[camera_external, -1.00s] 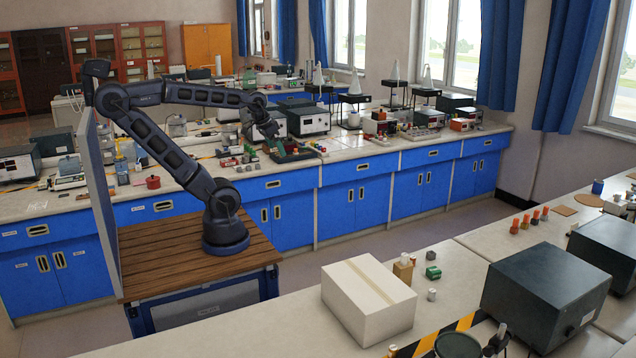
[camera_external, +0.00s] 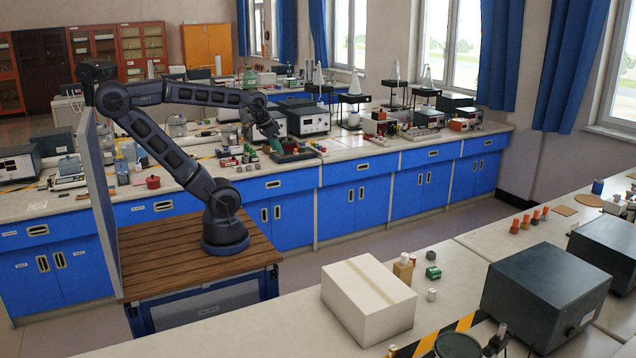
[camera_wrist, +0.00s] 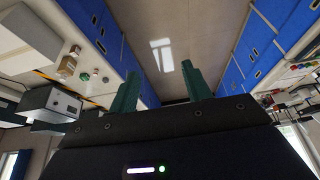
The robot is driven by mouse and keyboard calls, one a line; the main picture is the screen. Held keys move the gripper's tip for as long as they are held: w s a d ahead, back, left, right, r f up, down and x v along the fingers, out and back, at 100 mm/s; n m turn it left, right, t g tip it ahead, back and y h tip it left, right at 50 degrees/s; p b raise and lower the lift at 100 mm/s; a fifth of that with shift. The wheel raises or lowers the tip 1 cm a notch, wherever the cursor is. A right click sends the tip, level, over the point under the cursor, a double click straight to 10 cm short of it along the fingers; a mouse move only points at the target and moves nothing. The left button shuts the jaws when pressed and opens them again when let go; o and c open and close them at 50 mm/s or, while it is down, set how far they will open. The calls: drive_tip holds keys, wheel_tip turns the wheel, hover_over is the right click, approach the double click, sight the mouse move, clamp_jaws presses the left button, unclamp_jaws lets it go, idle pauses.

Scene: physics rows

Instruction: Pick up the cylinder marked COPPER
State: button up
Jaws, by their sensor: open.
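I cannot read the word COPPER on anything, so I cannot tell which cylinder bears it. A small pale grey cylinder (camera_external: 432,294) stands on the near bench, beside a green block (camera_external: 433,272). Several small red and dark pieces (camera_external: 228,161) lie on the far bench, too small to identify. In the wrist view my gripper (camera_wrist: 160,70) has its two green fingers wide apart, with only floor visible between them. In the external view my arm reaches over the far bench, with its end near a green apparatus; the fingers are hard to make out there.
A white carton (camera_external: 368,300), a tan bottle (camera_external: 403,268) and a dark instrument box (camera_external: 545,290) stand on the near bench. Several orange-topped pieces (camera_external: 525,221) stand behind. Instruments (camera_external: 308,120) crowd the far bench near my arm. The aisle floor (camera_external: 400,232) is clear.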

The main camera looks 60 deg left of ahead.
drive_tip(key=w+d+f+m+y, duration=0.1)
drive_tip(key=w+d, duration=0.2)
drive_tip(key=w, duration=0.4)
drive_tip(key=w+d+f+m+y, duration=0.1)
drive_tip(key=w+d, duration=0.1)
drive_tip(key=w, duration=0.6)
drive_tip(key=m+g+h, duration=0.1)
drive_tip(key=m+h, duration=0.4)
drive_tip(key=m, duration=0.1)
hover_over(413, 257)
drive_tip(key=s+a, duration=0.2)
drive_tip(key=s, duration=0.1)
wheel_tip(413, 257, down, 28)
drive_tip(key=x, duration=0.4)
drive_tip(key=shift+f, duration=0.15)
drive_tip(key=shift+a+x, duration=0.15)
drive_tip(key=shift+x, duration=1.2)
drive_tip(key=shift+a+x, duration=0.1)
drive_tip(key=shift+x, duration=1.25)
drive_tip(key=shift+w, duration=0.15)
